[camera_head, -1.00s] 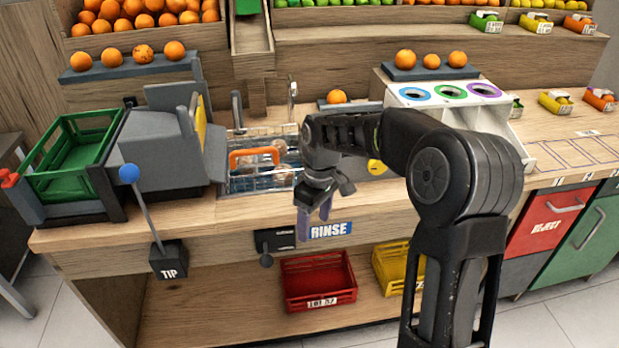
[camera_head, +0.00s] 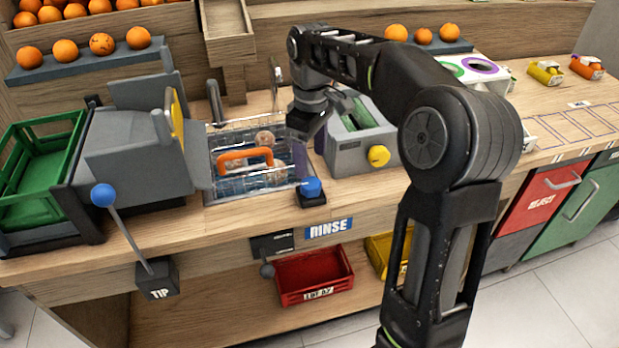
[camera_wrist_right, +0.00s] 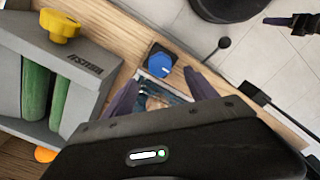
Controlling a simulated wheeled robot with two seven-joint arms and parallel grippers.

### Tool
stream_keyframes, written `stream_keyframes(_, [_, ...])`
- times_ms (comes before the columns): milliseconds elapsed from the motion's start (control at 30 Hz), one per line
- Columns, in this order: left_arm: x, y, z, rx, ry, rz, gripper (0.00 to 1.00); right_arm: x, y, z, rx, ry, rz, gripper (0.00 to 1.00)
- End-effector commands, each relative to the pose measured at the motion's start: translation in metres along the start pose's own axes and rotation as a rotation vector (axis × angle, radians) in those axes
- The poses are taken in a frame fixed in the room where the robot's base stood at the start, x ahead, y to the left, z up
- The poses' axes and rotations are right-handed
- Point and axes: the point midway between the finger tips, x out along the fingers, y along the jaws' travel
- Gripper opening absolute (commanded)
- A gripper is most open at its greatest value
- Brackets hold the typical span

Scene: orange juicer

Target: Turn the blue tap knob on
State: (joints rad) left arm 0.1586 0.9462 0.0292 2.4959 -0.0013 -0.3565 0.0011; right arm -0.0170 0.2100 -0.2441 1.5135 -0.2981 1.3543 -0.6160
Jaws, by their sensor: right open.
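The blue tap knob (camera_head: 311,188) sits on a small dark base at the counter's front edge, by the right front corner of the wash basin (camera_head: 228,193). It also shows in the right wrist view (camera_wrist_right: 160,62), just beyond the gap between my fingertips. My right gripper (camera_head: 311,158) is open, with its purple fingers pointing down above and slightly behind the knob. In the wrist view the right gripper (camera_wrist_right: 162,88) has its fingers spread apart, with nothing held between them. Contact with the knob cannot be made out.
An orange-handled wire basket (camera_head: 246,160) sits in the basin. A grey machine with a yellow knob (camera_head: 379,156) stands right of the blue knob. A RINSE label (camera_head: 328,229) and a dark lever (camera_head: 267,270) are on the counter front. A blue-balled TIP lever (camera_head: 103,195) stands left.

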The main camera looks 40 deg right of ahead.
Motion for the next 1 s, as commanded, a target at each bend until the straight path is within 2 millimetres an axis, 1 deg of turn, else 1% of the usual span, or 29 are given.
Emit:
stream_keyframes(167, [0.001, 0.0, 0.0, 0.0, 0.001, 0.0, 0.36, 0.017, 0.0, 0.0, 0.0, -0.003, -0.002, 0.66])
stream_keyframes(400, [0.0, 0.0, 0.0, 0.0, 0.001, 0.0, 0.36, 0.055, -0.001, 0.001, 0.001, -0.004, -0.003, 0.66])
stream_keyframes(533, [0.0, 0.0, 0.0, 0.0, 0.001, 0.0, 0.36, 0.07, 0.0, 0.001, 0.001, -0.003, -0.002, 0.66])
stream_keyframes(667, [0.0, 0.0, 0.0, 0.0, 0.001, 0.0, 0.36, 0.076, 0.0, 0.001, 0.001, -0.001, -0.001, 0.66])
stream_keyframes(900, [0.0, 0.0, 0.0, 0.0, 0.001, 0.0, 0.36, 0.076, 0.0, 0.0, 0.001, 0.0, -0.001, 0.66])
stream_keyframes(1000, [0.0, 0.0, 0.0, 0.0, 0.001, 0.0, 0.36, 0.076, 0.0, 0.0, 0.001, 0.0, -0.001, 0.58])
